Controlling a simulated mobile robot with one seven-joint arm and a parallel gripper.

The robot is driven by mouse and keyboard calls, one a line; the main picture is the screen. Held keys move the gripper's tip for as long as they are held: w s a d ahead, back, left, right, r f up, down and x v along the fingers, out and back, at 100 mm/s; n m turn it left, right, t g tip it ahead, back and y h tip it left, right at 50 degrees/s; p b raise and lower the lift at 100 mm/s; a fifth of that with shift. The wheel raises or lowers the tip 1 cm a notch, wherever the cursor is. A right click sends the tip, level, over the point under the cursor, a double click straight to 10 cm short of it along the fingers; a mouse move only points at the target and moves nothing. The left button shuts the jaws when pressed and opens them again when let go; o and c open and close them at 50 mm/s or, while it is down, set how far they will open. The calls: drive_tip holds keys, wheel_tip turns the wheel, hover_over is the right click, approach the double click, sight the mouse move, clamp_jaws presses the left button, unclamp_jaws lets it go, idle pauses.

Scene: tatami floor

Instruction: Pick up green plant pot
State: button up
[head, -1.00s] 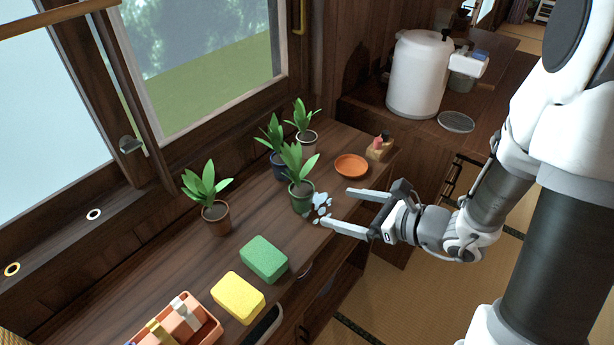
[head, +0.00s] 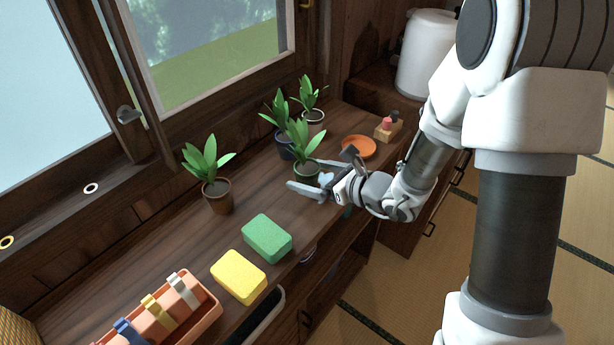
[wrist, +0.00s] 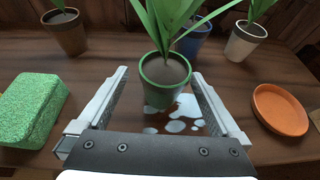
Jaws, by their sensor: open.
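The green plant pot (head: 307,174) stands upright on the wooden counter with a leafy plant in it. It also shows in the wrist view (wrist: 163,92), between the fingertips. My gripper (head: 317,176) is open, with one finger on each side of the pot. In the wrist view my gripper (wrist: 160,76) holds nothing, and small gaps show between the fingers and the pot. A pale puddle of water (wrist: 175,123) lies on the counter between the pot and my palm. In the head view the gripper partly hides the pot's lower part.
A blue pot (head: 285,146) and a white pot (head: 314,118) stand close behind. A brown pot (head: 218,197) stands left. An orange saucer (head: 358,146) lies right. Green (head: 267,238) and yellow (head: 238,276) sponges and an orange planter (head: 205,317) lie nearer.

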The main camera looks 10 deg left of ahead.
sight(298, 170)
drive_tip(key=x, duration=0.5)
drive_tip(key=shift+w+d+r+b, duration=0.1)
drive_tip(key=shift+w+b, duration=0.1)
drive_tip(key=shift+b, duration=0.15)
drive_tip(key=c, duration=1.6)
